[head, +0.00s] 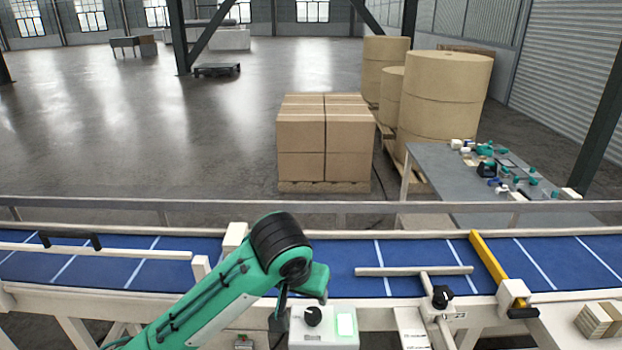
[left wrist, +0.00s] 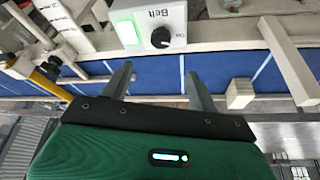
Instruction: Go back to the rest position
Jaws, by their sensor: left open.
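My left arm reaches in from the lower left of the head view, and its gripper is mostly hidden behind the wrist there. In the left wrist view my left gripper (left wrist: 158,72) is open, its two fingers apart with nothing between them. The white belt control box (head: 325,336) has a black knob (head: 312,315) and a lit green button (head: 345,324). In the left wrist view this box (left wrist: 178,20) shows just beyond the fingertips, apart from them, marked "Belt". My right gripper is in neither view.
A blue conveyor belt (head: 356,255) with white cross lines runs across the front. A yellow bar (head: 490,258) crosses it at the right. Behind the rail (head: 330,207) stand stacked cartons (head: 325,140), paper rolls (head: 440,95) and a grey table (head: 440,180) with small parts.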

